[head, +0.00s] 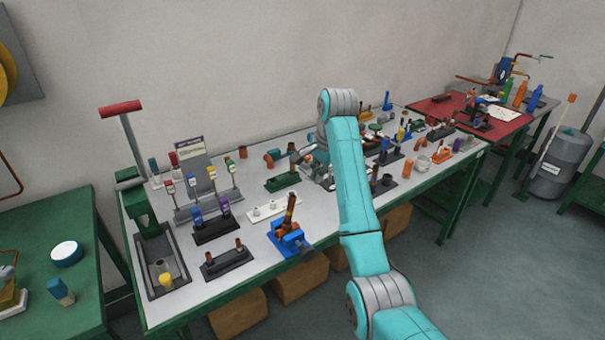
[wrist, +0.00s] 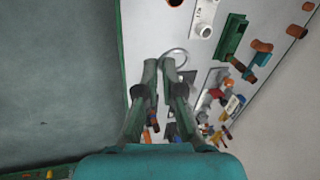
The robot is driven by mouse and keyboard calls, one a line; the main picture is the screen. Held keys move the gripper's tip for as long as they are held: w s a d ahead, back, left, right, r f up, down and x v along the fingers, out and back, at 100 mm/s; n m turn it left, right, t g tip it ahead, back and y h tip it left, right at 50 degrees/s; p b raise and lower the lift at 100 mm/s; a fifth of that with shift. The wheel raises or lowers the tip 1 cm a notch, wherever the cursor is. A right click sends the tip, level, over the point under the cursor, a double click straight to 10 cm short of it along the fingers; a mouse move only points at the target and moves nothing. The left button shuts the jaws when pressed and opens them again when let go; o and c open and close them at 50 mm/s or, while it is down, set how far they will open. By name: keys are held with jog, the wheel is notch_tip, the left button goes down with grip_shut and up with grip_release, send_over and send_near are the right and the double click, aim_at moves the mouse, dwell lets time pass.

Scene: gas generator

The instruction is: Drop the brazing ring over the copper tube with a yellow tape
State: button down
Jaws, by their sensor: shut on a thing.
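My gripper (wrist: 160,66) is shut on a thin silvery ring (wrist: 181,51), which sticks out past the fingertips in the wrist view. The ring is held above the white tabletop. The ring cannot be made out in the head view.
A dark block with two short copper stubs (head: 227,261) lies left of the vise. A white block (head: 273,208) and a green holder (head: 283,182) stand behind it. A green press (head: 140,205) is at the left end. Many small parts crowd the bench's right half.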

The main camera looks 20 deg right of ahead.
jog(key=shift+w+a+r+n, duration=0.15)
jog(key=shift+a+n, duration=0.1)
jog(key=shift+a, duration=0.4)
jog(key=shift+a+r+n, duration=0.1)
jog(key=shift+a+n, duration=0.1)
jog(key=shift+a, duration=0.4)
jog(key=shift+w+a+r+n, duration=0.15)
jog(key=shift+a+n, duration=0.1)
jog(key=shift+a, duration=0.4)
jog(key=shift+s, duration=0.1)
jog(key=shift+s+a+f, duration=0.1)
jog(key=shift+a+f, duration=0.15)
jog(key=shift+f, duration=0.9)
jog(key=shift+s+a+f, duration=0.1)
jog(key=shift+a+f, duration=0.1)
jog(key=shift+f, duration=0.95)
jog(key=shift+s+a+f, duration=0.1)
jog(key=shift+f, duration=0.5)
jog(key=c, duration=1.2)
grip_release()
jog(key=shift+c, duration=0.2)
